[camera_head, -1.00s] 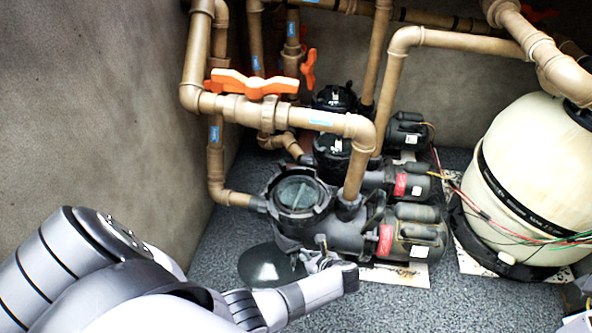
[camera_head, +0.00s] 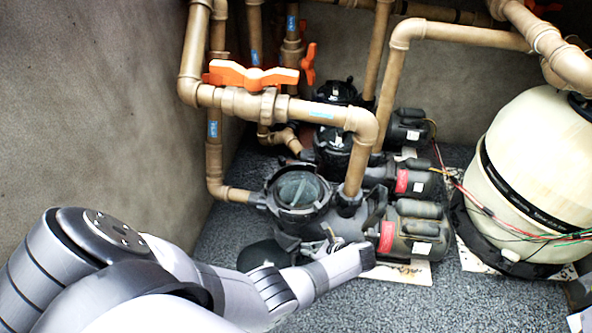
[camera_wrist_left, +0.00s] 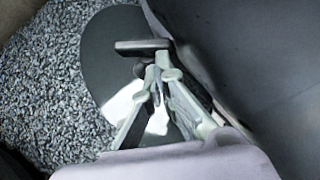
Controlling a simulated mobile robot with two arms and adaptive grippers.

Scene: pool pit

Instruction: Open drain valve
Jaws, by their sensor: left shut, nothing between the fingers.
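My left arm comes in from the lower left in the head view. Its gripper (camera_head: 331,238) is close to the front of the nearest pump (camera_head: 345,232), low down and partly lost against the dark pump body. In the left wrist view the two fingers (camera_wrist_left: 158,76) come together with nothing between them, just beside a small dark flat bar (camera_wrist_left: 142,46). I cannot tell whether they touch it. The nearest valve, with an orange handle (camera_head: 252,76), sits on the tan pipe above this pump, well away from the gripper. Which valve is the drain valve is unclear. My right gripper is not in view.
A dark round disc (camera_wrist_left: 101,62) lies on the gravelly floor beside the gripper. More pumps (camera_head: 392,180) stand behind the nearest one. A cream tank (camera_head: 533,170) with loose wires stands at the right. Tan pipes (camera_head: 330,114) run overhead; a wall closes the left.

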